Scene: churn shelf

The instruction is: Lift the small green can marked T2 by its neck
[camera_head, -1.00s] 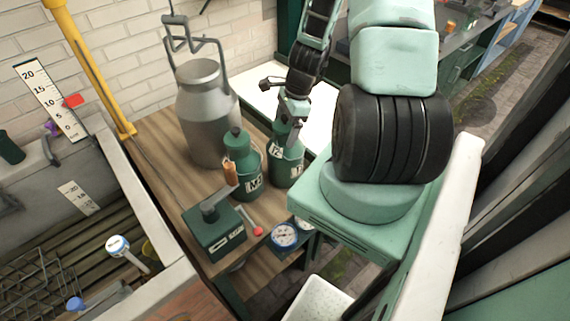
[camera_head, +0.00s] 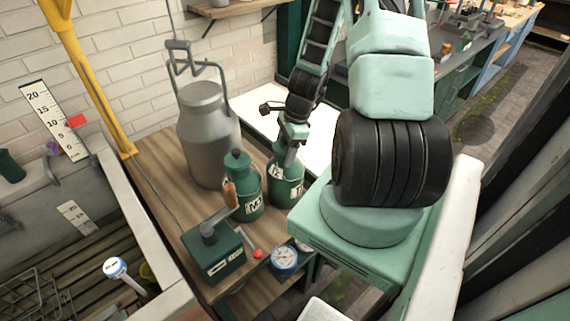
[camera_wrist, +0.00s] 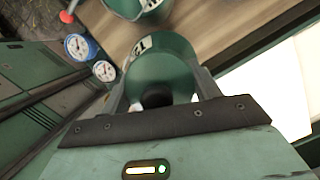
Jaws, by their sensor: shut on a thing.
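The small green can marked T2 (camera_head: 287,190) stands upright at the right edge of the wooden bench top. Its label is partly turned away in the head view. My gripper (camera_head: 291,146) comes down from above and is shut on the can's neck. In the wrist view the can (camera_wrist: 162,68) sits between the two fingers of my gripper (camera_wrist: 158,90), with its dark top at the middle. The neck is mostly hidden by the fingers. I see no clear gap under the can.
A similar green can (camera_head: 245,190) marked with an M stands close to the left. A tall grey churn (camera_head: 207,135) stands behind it. A green crank box (camera_head: 213,252) and round gauges (camera_head: 285,258) are at the front. A white surface (camera_head: 318,135) lies behind right.

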